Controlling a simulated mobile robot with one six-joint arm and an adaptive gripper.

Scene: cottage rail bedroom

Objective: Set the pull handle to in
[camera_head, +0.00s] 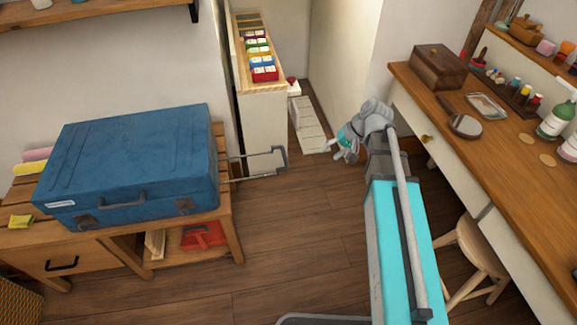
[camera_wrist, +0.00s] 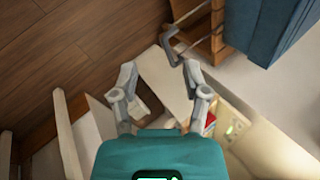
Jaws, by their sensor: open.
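A blue suitcase (camera_head: 130,160) lies flat on a wooden bench; its edge also shows in the wrist view (camera_wrist: 272,28). Its grey pull handle (camera_head: 282,161) sticks out from the right end on thin rods, with a gap between grip bar and case. In the wrist view the pull handle (camera_wrist: 170,46) is at the top middle, beyond the fingertips. My gripper (camera_head: 334,148) is open and empty, to the right of the handle and apart from it. Both fingers of my gripper (camera_wrist: 160,70) show in the wrist view, spread apart.
The slatted bench (camera_head: 228,215) has a lower shelf with a red item (camera_head: 203,236). A narrow white cabinet (camera_head: 262,118) with colourful boxes on top stands behind the handle. A desk (camera_head: 520,170) and stool (camera_head: 470,255) are at the right.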

